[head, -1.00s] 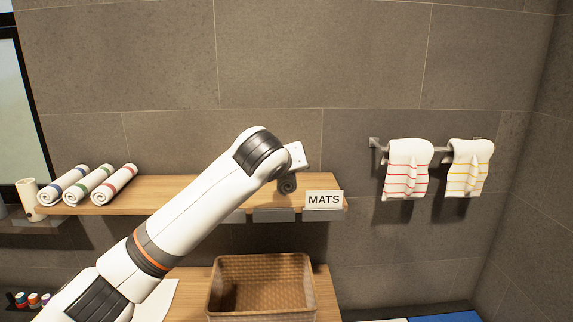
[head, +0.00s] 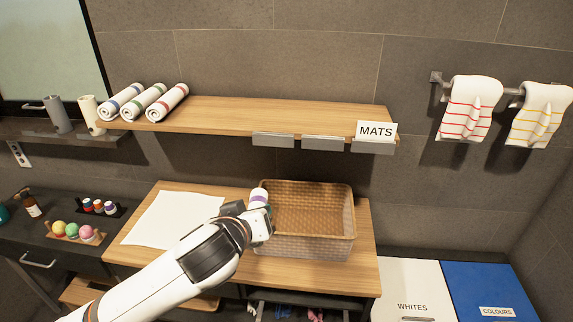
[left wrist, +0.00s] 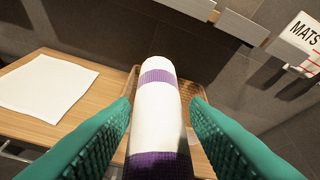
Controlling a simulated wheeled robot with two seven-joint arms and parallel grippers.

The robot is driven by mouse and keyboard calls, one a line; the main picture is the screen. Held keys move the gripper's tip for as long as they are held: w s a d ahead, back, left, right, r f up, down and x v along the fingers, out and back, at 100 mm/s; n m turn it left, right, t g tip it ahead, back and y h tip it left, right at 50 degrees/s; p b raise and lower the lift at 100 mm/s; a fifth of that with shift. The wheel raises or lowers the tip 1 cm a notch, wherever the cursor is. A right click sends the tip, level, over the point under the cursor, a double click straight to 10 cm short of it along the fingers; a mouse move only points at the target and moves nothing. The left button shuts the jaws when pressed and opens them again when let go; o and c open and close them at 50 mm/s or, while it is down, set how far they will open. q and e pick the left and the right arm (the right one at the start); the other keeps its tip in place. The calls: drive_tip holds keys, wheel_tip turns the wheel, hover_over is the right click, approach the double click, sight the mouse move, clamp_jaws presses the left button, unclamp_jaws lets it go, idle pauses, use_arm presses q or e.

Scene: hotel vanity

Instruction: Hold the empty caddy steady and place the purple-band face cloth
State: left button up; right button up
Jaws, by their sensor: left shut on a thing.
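The rolled white face cloth with purple bands (left wrist: 158,105) is between the green fingers of my left gripper (left wrist: 160,118). In the head view the cloth (head: 259,194) stands up from my left gripper (head: 258,222) at the left side of the wicker caddy (head: 320,244). The caddy is empty inside and sits on the wooden counter. The caddy (left wrist: 134,78) is mostly hidden behind the cloth in the left wrist view. I cannot tell whether the cloth is over the caddy's rim or just beside it. My right gripper is not in view.
A white sheet (head: 172,219) lies left of the caddy. Above is a wooden shelf (head: 240,113) with rolled towels (head: 143,103) and a MATS sign (head: 376,131). Banded towels (head: 470,108) hang at right. WHITES (head: 412,285) and COLOURS (head: 490,290) bins stand lower right.

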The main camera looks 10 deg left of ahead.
use_arm(q)
drive_tip(key=s+a+f, duration=0.3)
drive_tip(key=s+f, duration=0.2)
drive_tip(key=shift+a+n, duration=0.15)
drive_tip(key=shift+n, duration=0.15)
drive_tip(key=shift+f, duration=0.1)
